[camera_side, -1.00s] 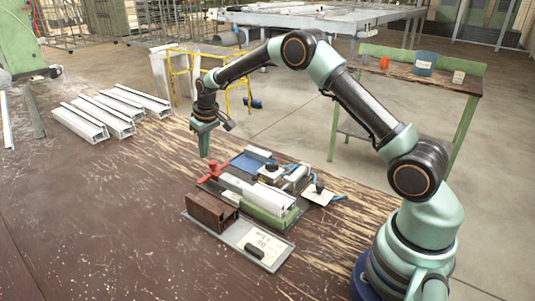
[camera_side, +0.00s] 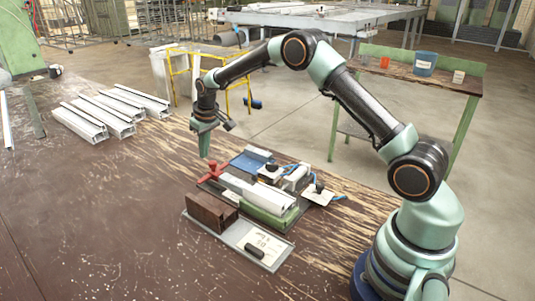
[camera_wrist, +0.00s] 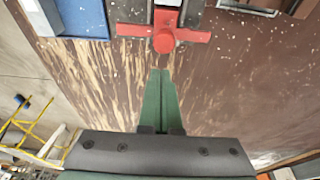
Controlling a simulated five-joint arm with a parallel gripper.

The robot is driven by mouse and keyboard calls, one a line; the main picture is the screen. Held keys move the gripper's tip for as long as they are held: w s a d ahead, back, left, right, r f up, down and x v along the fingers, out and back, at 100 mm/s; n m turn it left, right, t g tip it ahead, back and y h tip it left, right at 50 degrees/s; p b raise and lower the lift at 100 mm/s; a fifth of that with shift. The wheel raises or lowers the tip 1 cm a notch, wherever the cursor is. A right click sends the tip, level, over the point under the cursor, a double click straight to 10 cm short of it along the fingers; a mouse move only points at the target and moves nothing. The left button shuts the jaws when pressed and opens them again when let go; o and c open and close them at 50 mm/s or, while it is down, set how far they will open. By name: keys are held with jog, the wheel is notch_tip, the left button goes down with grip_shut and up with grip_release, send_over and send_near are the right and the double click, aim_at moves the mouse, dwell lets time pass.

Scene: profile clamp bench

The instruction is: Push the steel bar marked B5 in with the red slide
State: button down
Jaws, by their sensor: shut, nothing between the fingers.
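The red slide (camera_side: 210,173) stands at the left end of the clamp fixture on the bench, with a cross-shaped red handle. In the wrist view the red slide (camera_wrist: 176,32) lies just beyond my fingertips, its round knob facing me. My gripper (camera_side: 204,155) is shut and empty, pointing down above and slightly left of the slide. In the wrist view my gripper (camera_wrist: 159,72) appears just short of the knob, with a small gap in the picture. A pale profile bar (camera_side: 250,190) lies in the fixture. I can read no B5 mark, so I cannot tell which bar carries it.
A brown block (camera_side: 211,211) and a labelled grey plate (camera_side: 240,238) sit at the fixture's front. A blue tray (camera_side: 247,161) and hoses lie behind it. Several white profiles (camera_side: 95,118) lie at the far left. The bench left of the fixture is clear.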

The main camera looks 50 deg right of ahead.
jog(key=shift+f, duration=0.1)
dwell(0.3)
jog(key=shift+s+x, duration=0.2)
jog(key=shift+x, duration=0.65)
jog(key=shift+s, duration=0.1)
jog(key=shift+s, duration=6.4)
jog(key=shift+s+f, duration=0.2)
jog(key=shift+s, duration=0.25)
jog(key=shift+r, duration=0.1)
notch_tip(320, 180, up, 7)
jog(key=w, duration=0.1)
jog(key=shift+w, duration=0.3)
